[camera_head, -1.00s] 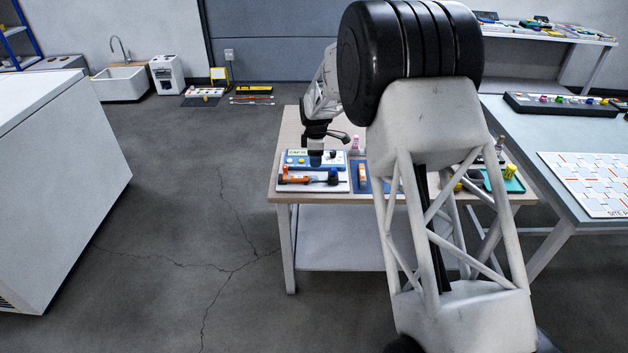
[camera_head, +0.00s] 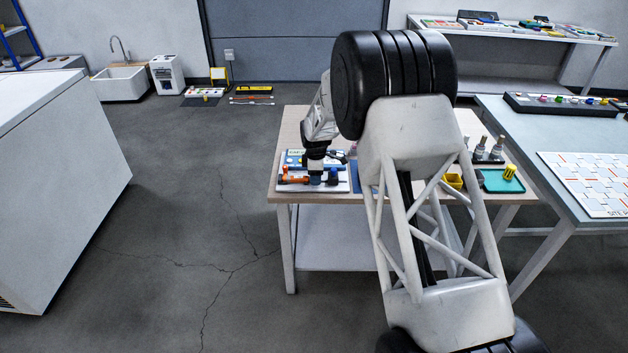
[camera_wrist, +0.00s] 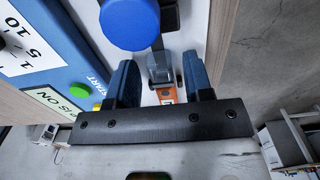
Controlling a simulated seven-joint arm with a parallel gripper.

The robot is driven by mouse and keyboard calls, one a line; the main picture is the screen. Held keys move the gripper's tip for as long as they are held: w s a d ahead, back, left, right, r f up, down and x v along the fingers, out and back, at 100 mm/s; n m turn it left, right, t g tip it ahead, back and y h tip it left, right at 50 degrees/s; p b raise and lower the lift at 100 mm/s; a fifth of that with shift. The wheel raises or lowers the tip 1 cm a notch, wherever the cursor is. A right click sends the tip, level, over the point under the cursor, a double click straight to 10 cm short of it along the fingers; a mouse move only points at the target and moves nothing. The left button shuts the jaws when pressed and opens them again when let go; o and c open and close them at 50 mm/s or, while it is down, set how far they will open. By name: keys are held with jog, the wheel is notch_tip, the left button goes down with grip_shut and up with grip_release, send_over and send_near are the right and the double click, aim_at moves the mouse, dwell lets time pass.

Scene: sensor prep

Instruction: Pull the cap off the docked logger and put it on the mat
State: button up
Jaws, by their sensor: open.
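My gripper (camera_head: 315,180) is low over the white board (camera_head: 285,187) at the left of the wooden table. Its blue fingers are apart in the wrist view (camera_wrist: 160,85), either side of a grey piece (camera_wrist: 158,68) and an orange part (camera_wrist: 167,95). I cannot tell whether they touch. A round blue cap-like end (camera_wrist: 130,22) lies just beyond the fingertips. It also shows in the head view (camera_head: 333,175), right of the gripper. An orange part (camera_head: 288,177) lies left of the gripper. The logger's outline is unclear. A blue mat (camera_head: 364,180) is partly hidden behind my arm.
A blue panel (camera_wrist: 38,45) with a green button (camera_wrist: 80,90) stands beside the fingers. A teal tray (camera_head: 490,188) with a yellow item (camera_head: 510,171) and a yellow bin (camera_head: 453,181) are at the table's right. My arm hides the table's middle.

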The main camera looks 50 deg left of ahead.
jog(key=shift+f, duration=0.25)
dwell(0.5)
jog(key=shift+c, duration=0.2)
jog(key=c, duration=0.6)
